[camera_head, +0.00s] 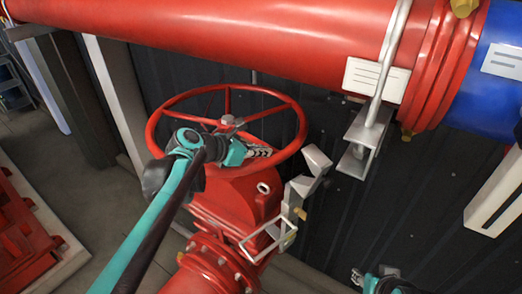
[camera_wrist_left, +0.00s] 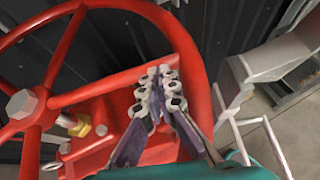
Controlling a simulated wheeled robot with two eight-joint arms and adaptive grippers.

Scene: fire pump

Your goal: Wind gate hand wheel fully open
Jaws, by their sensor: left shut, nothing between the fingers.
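The red gate hand wheel (camera_head: 302,122) sits on top of the red valve body (camera_head: 236,198), with spokes running to a grey hub nut (camera_head: 228,121). My left arm reaches over the wheel's near side. My left gripper (camera_head: 264,151) is shut and empty, within the ring between the hub and the right part of the rim. In the left wrist view, the closed fingers (camera_wrist_left: 159,86) lie beside a spoke and just inside the wheel's rim (camera_wrist_left: 190,66); contact cannot be told. My right gripper (camera_head: 358,276) shows only partly at the bottom edge.
A thick red pipe (camera_head: 230,35) crosses above the wheel and meets a blue pipe (camera_head: 493,62). A grey bracket (camera_head: 306,178) and a pale wire frame (camera_head: 268,240) stand close right of the valve. A dark corrugated wall is behind. Red equipment (camera_head: 25,240) stands at lower left.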

